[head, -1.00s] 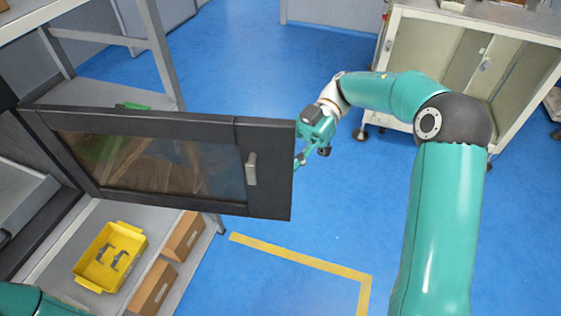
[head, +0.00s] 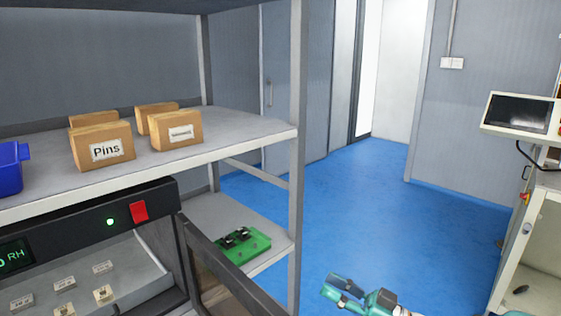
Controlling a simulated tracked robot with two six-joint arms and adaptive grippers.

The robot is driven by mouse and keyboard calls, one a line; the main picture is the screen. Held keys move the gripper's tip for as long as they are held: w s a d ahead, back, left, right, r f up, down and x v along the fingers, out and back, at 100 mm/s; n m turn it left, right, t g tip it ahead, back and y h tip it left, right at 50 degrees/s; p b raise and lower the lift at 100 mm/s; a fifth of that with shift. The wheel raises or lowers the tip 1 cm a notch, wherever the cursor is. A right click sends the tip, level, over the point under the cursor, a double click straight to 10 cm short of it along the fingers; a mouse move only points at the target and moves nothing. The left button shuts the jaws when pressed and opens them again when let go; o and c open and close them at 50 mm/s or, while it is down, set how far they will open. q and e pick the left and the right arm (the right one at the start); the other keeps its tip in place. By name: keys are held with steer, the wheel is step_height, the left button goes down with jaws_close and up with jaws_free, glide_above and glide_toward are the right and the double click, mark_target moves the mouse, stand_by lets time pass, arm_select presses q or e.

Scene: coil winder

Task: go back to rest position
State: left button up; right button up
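My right gripper (head: 345,289) shows at the bottom of the head view, right of centre. It hangs over the blue floor, apart from the cabinet and the shelf. I see nothing held in it, but it is too small and cut off to tell how far its fingers are apart. My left gripper is out of view.
The dark cabinet (head: 95,222) at lower left has its framed door (head: 205,262) standing open, with small labelled parts inside. A shelf (head: 235,128) above holds cardboard boxes (head: 103,148) and a blue bin (head: 10,168). A green board (head: 243,246) lies beyond the door. Blue floor (head: 350,215) is free.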

step_height(320, 180, down, 25)
steer(key=s+m+h, duration=0.3)
steer(key=m+h, duration=0.7)
steer(key=h, duration=0.2)
steer(key=s+f+m+g+h, duration=0.1)
steer(key=s+f+g, duration=0.3)
steer(key=s, duration=0.8)
steer(key=s+f+m+g+h, duration=0.1)
steer(key=s+f+g, duration=0.4)
steer(key=s+f, duration=0.3)
steer(key=s+p, duration=0.1)
steer(key=s, duration=0.3)
steer(key=shift+s+d+h, duration=0.2)
steer(key=shift+h, duration=0.2)
